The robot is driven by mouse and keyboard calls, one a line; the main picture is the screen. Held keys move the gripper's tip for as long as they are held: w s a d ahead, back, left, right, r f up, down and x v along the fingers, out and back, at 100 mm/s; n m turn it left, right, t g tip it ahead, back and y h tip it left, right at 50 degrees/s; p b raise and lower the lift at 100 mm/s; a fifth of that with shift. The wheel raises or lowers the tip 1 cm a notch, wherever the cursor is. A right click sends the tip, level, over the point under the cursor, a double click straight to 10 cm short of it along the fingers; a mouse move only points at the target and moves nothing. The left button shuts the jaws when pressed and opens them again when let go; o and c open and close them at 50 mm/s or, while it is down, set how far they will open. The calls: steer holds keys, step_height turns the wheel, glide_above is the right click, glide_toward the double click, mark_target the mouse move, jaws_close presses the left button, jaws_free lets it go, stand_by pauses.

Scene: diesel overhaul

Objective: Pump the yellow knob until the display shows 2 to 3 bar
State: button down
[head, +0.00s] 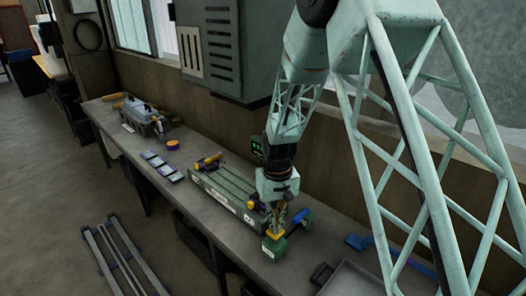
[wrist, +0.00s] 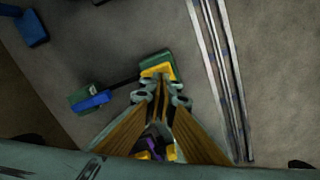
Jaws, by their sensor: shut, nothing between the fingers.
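The yellow knob (head: 274,234) sits on top of a small green body (head: 274,249) on the bench. In the wrist view the yellow knob (wrist: 158,70) lies just beyond my fingertips, on its green body (wrist: 153,57). My gripper (head: 275,227) points down right over the knob, and its fingers (wrist: 168,90) are shut with nothing between them. I cannot tell whether the tips touch the knob. A small dark display (head: 257,148) with green digits shows beside my arm; the digits are too small to read.
A blue and green part (head: 302,219) stands close beside the pump; a dark bar leads toward it in the wrist view. A long grey railed block (head: 225,186) lies to the left. A grey tray (head: 350,282) and a blue tool (head: 358,242) are at the right.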

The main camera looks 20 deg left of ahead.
steer(key=shift+f+b, duration=0.85)
steer(key=shift+f, duration=0.75)
steer(key=shift+r+p, duration=0.85)
steer(key=shift+r, duration=1.25)
steer(key=shift+f, duration=0.3)
steer(key=shift+f+b, duration=1.15)
steer(key=shift+f, duration=0.6)
steer(key=shift+r, duration=0.15)
steer(key=shift+r+p, duration=0.8)
steer(key=shift+r, duration=1.05)
steer(key=shift+f, duration=0.2)
steer(key=shift+f+b, duration=1.15)
steer(key=shift+f, duration=0.65)
steer(key=shift+r, duration=0.1)
